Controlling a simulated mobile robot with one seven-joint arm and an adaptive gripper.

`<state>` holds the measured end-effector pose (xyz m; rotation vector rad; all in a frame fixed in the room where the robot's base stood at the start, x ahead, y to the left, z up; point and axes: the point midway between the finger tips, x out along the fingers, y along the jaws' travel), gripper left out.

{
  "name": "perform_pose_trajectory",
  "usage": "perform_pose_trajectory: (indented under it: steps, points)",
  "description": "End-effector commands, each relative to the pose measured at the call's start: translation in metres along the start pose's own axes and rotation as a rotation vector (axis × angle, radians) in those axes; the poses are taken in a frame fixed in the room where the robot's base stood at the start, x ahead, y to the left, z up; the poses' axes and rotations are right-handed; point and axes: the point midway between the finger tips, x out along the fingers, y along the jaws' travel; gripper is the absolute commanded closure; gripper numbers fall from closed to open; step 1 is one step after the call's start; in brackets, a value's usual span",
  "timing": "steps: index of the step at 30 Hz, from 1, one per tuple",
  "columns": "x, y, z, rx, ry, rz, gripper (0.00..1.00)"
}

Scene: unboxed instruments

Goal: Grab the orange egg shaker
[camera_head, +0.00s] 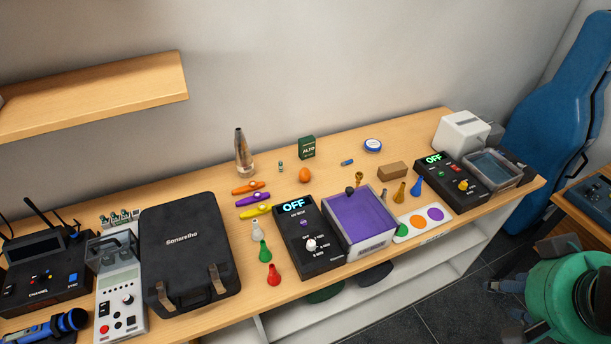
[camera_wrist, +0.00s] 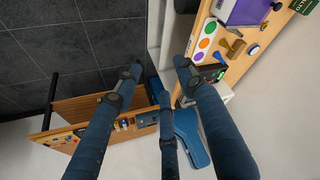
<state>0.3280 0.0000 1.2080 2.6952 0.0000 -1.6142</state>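The orange egg shaker (camera_head: 305,175) rests on the wooden table in the head view, behind the black box with the OFF display and left of the middle of the tabletop's right half. I cannot make it out in the wrist view. My gripper (camera_wrist: 158,75) shows in the wrist view as blue fingers spread apart, with nothing between them. It also shows in the head view (camera_head: 506,288) at the lower right, over the floor beyond the table's front edge and far from the egg.
A green ALTO box (camera_head: 307,147) stands just behind the egg. Orange, purple and yellow kazoos (camera_head: 252,199) lie to its left. The purple-lined tray (camera_head: 359,222) and OFF box (camera_head: 306,235) stand in front. A shelf (camera_head: 90,95) juts out at upper left; a blue case (camera_head: 556,112) stands right.

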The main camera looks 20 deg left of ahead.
Motion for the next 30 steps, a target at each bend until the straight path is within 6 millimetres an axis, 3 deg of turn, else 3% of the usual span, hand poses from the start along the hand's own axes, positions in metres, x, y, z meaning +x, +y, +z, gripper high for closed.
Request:
perform_pose_trajectory:
  steps: [4, 6, 19, 23, 30]
  points:
    - [0.0, 0.0, 0.0, 0.0, 0.0, 0.0, 0.58]
    - [0.0, 0.0, 0.0, 0.0, 0.0, 0.0, 0.45]
    - [0.0, -0.003, -0.007, -0.011, -0.001, -0.005, 0.45]
    - [0.001, -0.01, -0.022, -0.036, -0.007, -0.018, 0.45]
    - [0.01, -0.039, -0.076, -0.13, -0.02, -0.062, 0.45]
